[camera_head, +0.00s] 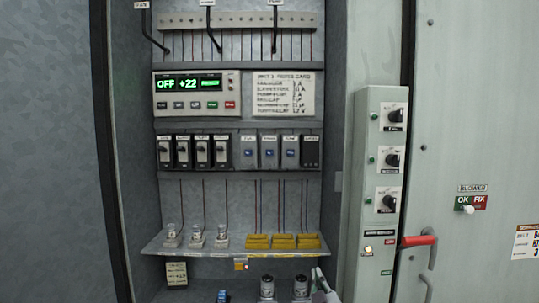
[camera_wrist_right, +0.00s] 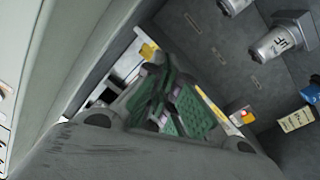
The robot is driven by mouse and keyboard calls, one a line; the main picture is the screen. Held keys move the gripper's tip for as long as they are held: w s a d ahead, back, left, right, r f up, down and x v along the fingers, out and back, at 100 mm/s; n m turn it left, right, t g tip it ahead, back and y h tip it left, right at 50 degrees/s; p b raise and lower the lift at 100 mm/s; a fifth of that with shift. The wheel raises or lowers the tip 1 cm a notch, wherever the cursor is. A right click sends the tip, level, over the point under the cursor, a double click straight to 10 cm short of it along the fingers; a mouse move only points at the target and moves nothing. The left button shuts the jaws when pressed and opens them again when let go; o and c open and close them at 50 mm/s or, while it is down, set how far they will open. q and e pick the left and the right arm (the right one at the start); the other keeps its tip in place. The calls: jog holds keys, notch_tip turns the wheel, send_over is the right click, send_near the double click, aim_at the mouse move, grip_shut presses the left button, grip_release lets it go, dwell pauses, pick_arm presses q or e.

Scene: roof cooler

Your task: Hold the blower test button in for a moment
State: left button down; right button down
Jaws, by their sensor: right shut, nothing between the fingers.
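My left gripper is not in view.
The shelf (camera_head: 190,252) holds glass fuses and yellow blocks (camera_head: 284,241). Silver cylinders (camera_head: 267,287) stand below it, left of my right gripper. A switch box (camera_head: 385,150) and a red-handled lever (camera_head: 418,240) stick out at right.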

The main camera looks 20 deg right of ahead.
aim_at(270, 153)
jog(key=w+a+r+n+t+y, duration=0.1)
jog(key=a+r+n+y, duration=0.4)
jog(key=r+n+y, duration=0.35)
jog(key=w+a+r+n+t+y, duration=0.1)
jog(key=a+r+n+y, duration=0.45)
jog(key=r+n, duration=0.55)
jog(key=w+a+r+n+t+y, duration=0.1)
jog(key=a+r+n+y, duration=0.4)
jog(key=r+n+y, duration=0.45)
jog(key=w+d+r+g+h, duration=0.2)
jog(key=w+d+r+h, duration=0.1)
jog(key=w+h, duration=0.3)
jog(key=shift+w+d+r+h, duration=0.15)
jog(key=shift+w+r+h, duration=0.25)
jog(key=shift+r+h, duration=0.3)
jog(key=shift+w+f, duration=0.1)
jog(key=w+d+p, duration=0.1)
jog(key=w+d, duration=0.1)
jog(key=w, duration=0.6)
jog(key=shift+w+d+p, duration=0.15)
jog(key=shift+d+p, duration=0.05)
jog(key=shift+p, duration=0.1)
